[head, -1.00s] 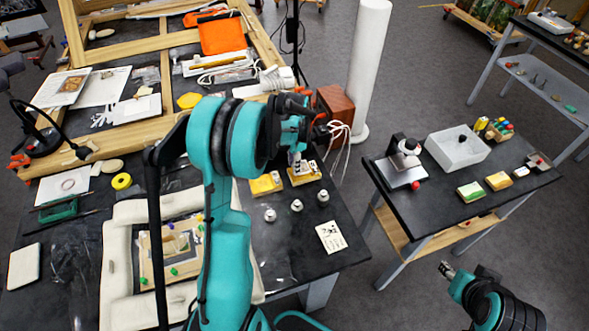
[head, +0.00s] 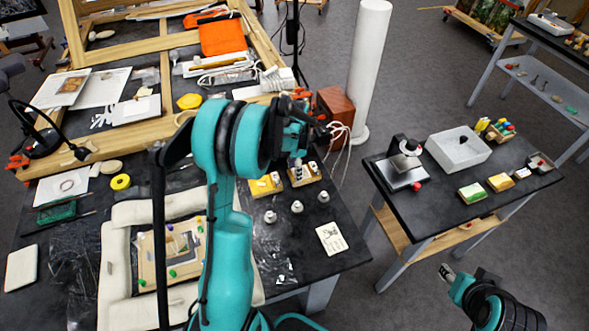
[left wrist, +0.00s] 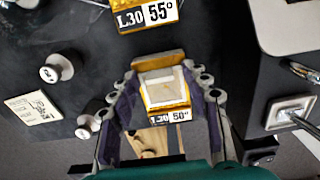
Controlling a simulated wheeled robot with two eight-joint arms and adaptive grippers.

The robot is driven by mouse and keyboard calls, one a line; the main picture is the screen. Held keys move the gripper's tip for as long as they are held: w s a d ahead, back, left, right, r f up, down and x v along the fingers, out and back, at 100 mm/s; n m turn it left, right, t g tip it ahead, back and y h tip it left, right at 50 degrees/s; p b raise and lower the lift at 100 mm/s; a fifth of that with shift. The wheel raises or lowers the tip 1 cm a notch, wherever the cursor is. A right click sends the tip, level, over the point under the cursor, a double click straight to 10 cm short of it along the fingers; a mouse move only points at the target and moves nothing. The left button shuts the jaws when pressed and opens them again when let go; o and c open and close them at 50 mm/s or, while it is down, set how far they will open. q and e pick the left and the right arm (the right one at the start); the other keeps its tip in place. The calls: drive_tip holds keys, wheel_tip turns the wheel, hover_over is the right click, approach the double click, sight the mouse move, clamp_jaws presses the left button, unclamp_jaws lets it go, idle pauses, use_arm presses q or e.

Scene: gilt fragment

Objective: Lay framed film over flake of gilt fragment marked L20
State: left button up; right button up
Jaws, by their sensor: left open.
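A panel with gilt-coloured pieces (head: 170,250) lies inside a pale padded surround (head: 115,285), partly behind my arm. My right gripper (head: 447,271) is away from both tables.
Several small metal knobs (head: 297,207) and a printed card (head: 331,238) lie near the blocks. A wooden frame (head: 130,48) fills the back left.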

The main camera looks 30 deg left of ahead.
use_arm(q)
wheel_tip(320, 180, up, 12)
drive_tip(key=p, duration=0.3)
drive_tip(key=s+d+r+n+t, duration=0.4)
drive_tip(key=s+d+r, duration=0.4)
drive_tip(key=s+d, duration=0.15)
drive_tip(key=s+d+n+t, duration=0.3)
drive_tip(key=s+d, duration=0.3)
drive_tip(key=s, duration=0.3)
drive_tip(key=shift+s+f+n, duration=0.25)
drive_tip(key=shift+f+n, duration=0.2)
drive_tip(key=shift+n, duration=0.05)
wheel_tip(320, 180, down, 6)
drive_tip(key=b, duration=0.7)
drive_tip(key=shift+f, duration=0.25)
